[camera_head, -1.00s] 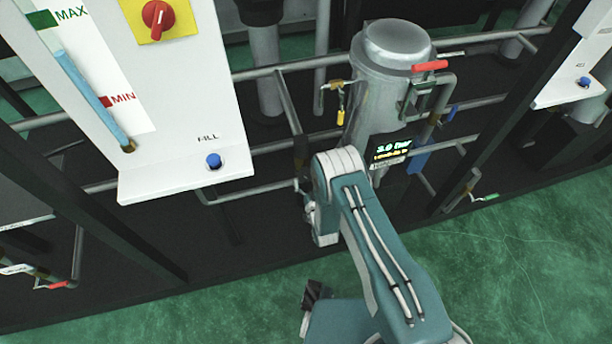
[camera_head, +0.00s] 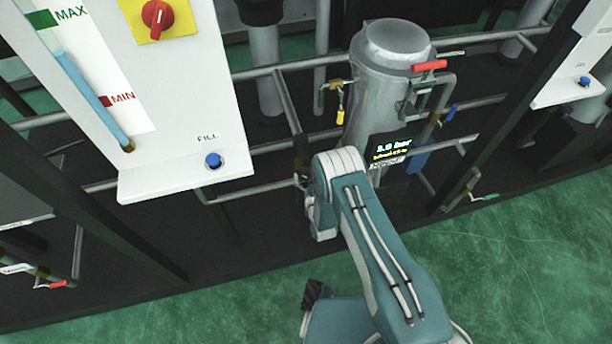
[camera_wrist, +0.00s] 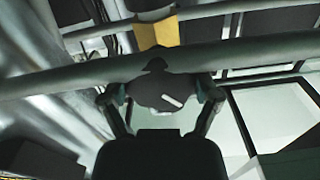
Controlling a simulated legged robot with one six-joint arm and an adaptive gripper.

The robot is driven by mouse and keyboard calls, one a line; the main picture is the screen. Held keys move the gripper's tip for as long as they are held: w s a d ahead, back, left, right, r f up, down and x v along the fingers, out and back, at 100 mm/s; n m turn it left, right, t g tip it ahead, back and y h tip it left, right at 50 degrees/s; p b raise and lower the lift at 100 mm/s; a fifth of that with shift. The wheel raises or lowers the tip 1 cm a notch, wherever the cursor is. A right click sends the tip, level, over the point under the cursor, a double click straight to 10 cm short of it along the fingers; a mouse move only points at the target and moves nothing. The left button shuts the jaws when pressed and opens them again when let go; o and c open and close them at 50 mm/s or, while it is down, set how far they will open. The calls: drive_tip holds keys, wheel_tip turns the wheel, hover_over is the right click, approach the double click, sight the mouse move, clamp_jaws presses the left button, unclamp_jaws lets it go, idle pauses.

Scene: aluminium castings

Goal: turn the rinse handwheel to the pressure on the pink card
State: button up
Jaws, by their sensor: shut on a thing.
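The rinse handwheel, a dark round knob (camera_wrist: 150,92) with a pale mark, shows in the wrist view in front of a grey pipe. My gripper (camera_wrist: 161,94) is shut on it, with one finger at each side of its rim. In the head view my arm hides the gripper and the wheel. A small dark display (camera_head: 394,147) on the grey cylinder shows a green bar reading that looks like 3.0, slightly blurred, with a yellow line under it too small to read. I see no pink card in either view.
A white panel (camera_head: 185,100) with a red rotary switch (camera_head: 157,15) and a blue FILL button (camera_head: 213,160) stands left of my arm. A red-handled valve (camera_head: 429,65) sits beside the grey cylinder (camera_head: 385,90). Pipes run behind. Green floor is open at front right.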

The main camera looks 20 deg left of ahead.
drive_tip(key=shift+w+n, duration=0.1)
drive_tip(key=shift+n, duration=0.2)
drive_tip(key=o, duration=1)
drive_tip(key=shift+c, duration=0.2)
drive_tip(key=v, duration=1.2)
drive_tip(key=shift+a, duration=0.1)
